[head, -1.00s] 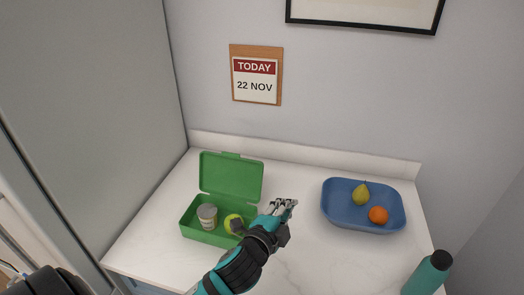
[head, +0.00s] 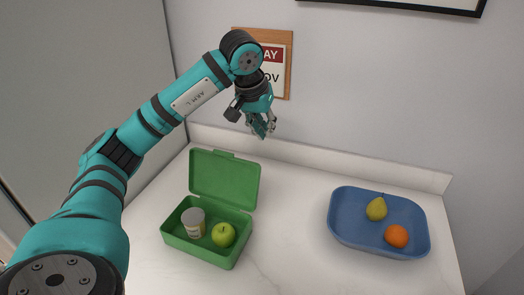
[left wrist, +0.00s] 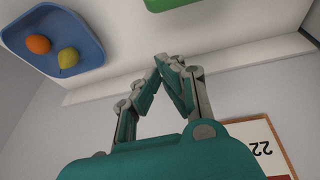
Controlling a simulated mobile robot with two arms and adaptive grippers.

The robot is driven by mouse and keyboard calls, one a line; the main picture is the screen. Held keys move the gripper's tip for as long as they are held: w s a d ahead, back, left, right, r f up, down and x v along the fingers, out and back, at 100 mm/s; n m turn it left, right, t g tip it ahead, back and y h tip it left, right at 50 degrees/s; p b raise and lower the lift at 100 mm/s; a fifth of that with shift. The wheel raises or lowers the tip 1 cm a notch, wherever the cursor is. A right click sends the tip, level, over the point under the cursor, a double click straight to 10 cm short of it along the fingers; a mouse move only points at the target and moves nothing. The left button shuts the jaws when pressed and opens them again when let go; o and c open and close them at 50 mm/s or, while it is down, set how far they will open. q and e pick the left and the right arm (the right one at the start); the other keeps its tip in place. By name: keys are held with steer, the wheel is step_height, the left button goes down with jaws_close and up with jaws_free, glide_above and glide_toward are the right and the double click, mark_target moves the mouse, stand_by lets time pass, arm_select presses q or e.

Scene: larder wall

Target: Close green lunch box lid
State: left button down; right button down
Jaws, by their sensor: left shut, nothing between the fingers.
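The green lunch box (head: 200,250) stands on the counter at the left with its lid (head: 224,180) open, tilted up at the back. A cup-like container (head: 193,222) with a pale lid and a green apple (head: 223,235) are inside it. My left gripper (head: 262,133) is shut and empty, in the air above and behind the lid, near the wall. In the left wrist view the shut fingers (left wrist: 165,62) meet at their tips, and a strip of green lunch box (left wrist: 180,3) shows at the top edge. My right gripper is not in view.
A blue tray (head: 350,237) with a pear (head: 376,209) and an orange (head: 396,236) is at the right. A wall calendar (head: 284,70) hangs behind my left arm. A grey panel stands at the left. The counter between box and tray is clear.

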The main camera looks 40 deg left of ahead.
arm_select(q)
steer(key=w+a+f+p, duration=0.2)
steer(key=a+f+p, duration=0.1)
steer(key=f, duration=0.5)
steer(key=s, duration=0.1)
steer(key=s+p, duration=0.1)
steer(key=s+d+r, duration=0.1)
steer(key=shift+s+y, duration=0.2)
steer(key=shift+y, duration=0.2)
steer(key=shift+w+f, duration=0.15)
